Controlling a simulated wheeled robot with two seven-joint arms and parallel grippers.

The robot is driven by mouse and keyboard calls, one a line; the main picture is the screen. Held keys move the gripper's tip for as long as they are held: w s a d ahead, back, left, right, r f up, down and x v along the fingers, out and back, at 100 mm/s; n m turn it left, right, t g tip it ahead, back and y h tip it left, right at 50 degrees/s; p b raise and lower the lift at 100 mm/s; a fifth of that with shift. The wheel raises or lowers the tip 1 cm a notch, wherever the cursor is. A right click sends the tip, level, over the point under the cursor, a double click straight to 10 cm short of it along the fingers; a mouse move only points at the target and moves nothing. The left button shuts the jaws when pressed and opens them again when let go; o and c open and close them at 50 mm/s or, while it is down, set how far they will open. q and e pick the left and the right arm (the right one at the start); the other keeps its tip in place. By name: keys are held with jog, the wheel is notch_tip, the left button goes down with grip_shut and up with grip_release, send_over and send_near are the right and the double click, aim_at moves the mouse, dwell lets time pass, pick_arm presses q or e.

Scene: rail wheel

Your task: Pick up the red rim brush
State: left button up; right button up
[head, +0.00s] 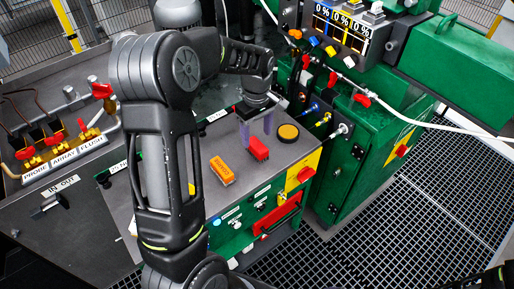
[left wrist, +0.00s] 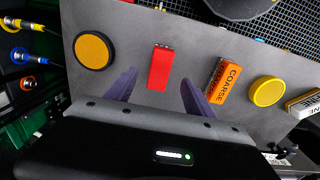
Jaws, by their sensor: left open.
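The red rim brush (head: 258,148) is a small red block on the grey bench top, beside an orange block. My left gripper (head: 256,124) is just above and behind it in the head view, fingers pointing down. In the left wrist view the red brush (left wrist: 161,68) lies ahead of and between the two purple fingertips of my left gripper (left wrist: 158,80), which are wide apart with nothing between them. The fingers do not touch the brush.
An orange block marked COARSE (left wrist: 225,80) and a yellow round puck (left wrist: 268,91) lie right of the brush in the wrist view. A dark-rimmed yellow disc (head: 288,132) is close to the brush. A green cabinet (head: 350,150) stands to the right, with cables and valves.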

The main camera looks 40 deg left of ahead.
aim_at(257, 145)
pick_arm(q)
jog(key=shift+f, duration=0.35)
jog(key=shift+f, duration=0.1)
notch_tip(257, 145, down, 5)
jog(key=shift+p, duration=0.8)
grip_shut()
dwell(0.4)
